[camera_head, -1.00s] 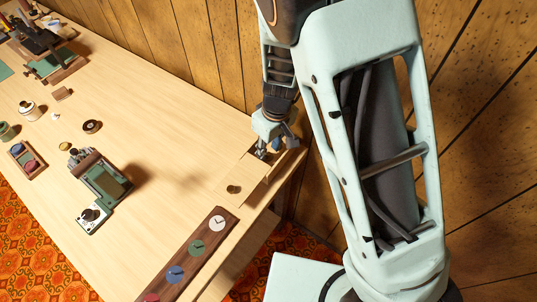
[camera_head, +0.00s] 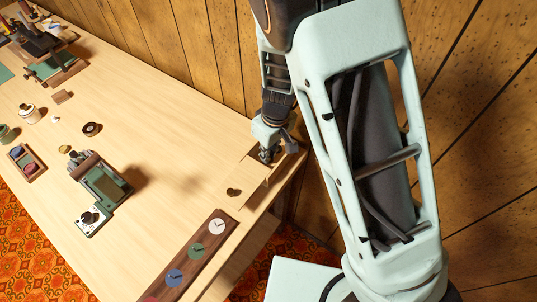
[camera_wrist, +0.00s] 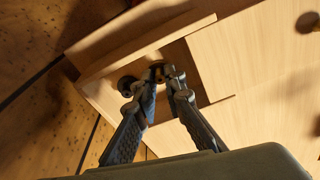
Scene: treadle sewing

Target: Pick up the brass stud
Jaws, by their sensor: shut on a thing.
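My gripper (camera_head: 266,157) is down at the right end of the table, over a shallow wooden corner bay. In the wrist view my gripper (camera_wrist: 167,77) has its fingertips close together on a small, dark brass-coloured piece, which looks like the brass stud (camera_wrist: 158,69). The fingers hide much of it, and I cannot tell whether it still touches the wood. A dark round thing (camera_wrist: 127,84) sits just left of the fingertips.
A brownish round piece (camera_head: 233,192) lies on a pale board nearby. A dark wooden strip (camera_head: 194,255) with coloured discs lies along the front edge. A green device (camera_head: 102,184) stands further left.

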